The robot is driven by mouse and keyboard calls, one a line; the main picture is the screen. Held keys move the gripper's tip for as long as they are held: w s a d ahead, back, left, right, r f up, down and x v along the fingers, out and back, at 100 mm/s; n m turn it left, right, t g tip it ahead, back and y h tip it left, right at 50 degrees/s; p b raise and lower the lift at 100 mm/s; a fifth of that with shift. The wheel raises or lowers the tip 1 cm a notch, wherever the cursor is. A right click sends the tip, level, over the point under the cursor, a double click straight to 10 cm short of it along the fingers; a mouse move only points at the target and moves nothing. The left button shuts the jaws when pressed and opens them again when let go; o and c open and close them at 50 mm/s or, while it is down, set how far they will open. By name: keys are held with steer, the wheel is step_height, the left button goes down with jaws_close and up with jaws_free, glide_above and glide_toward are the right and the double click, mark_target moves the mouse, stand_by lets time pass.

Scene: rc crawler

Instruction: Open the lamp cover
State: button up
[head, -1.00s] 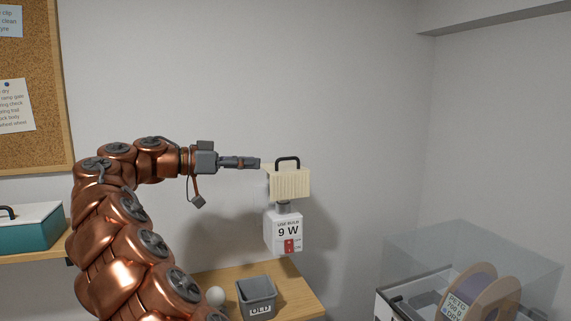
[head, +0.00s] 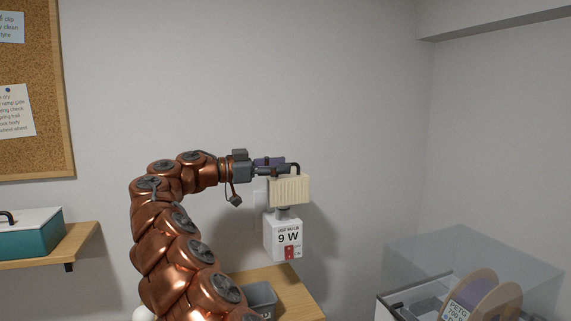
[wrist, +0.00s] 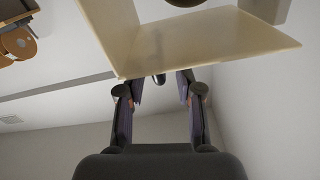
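In the wrist view, my two fingers (wrist: 154,82) are spread apart below the cream cover (wrist: 220,42).
A wooden table (head: 298,292) lies below with a grey bin (head: 261,295), partly hidden by my arm. A clear-lidded case (head: 470,262) with a spool stands at the lower right. A teal box (head: 25,236) rests on the left shelf. The wall to the upper right is bare.

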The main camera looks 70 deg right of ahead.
steer(key=shift+x, duration=1.05)
steer(key=shift+w, duration=0.1)
jaws_close()
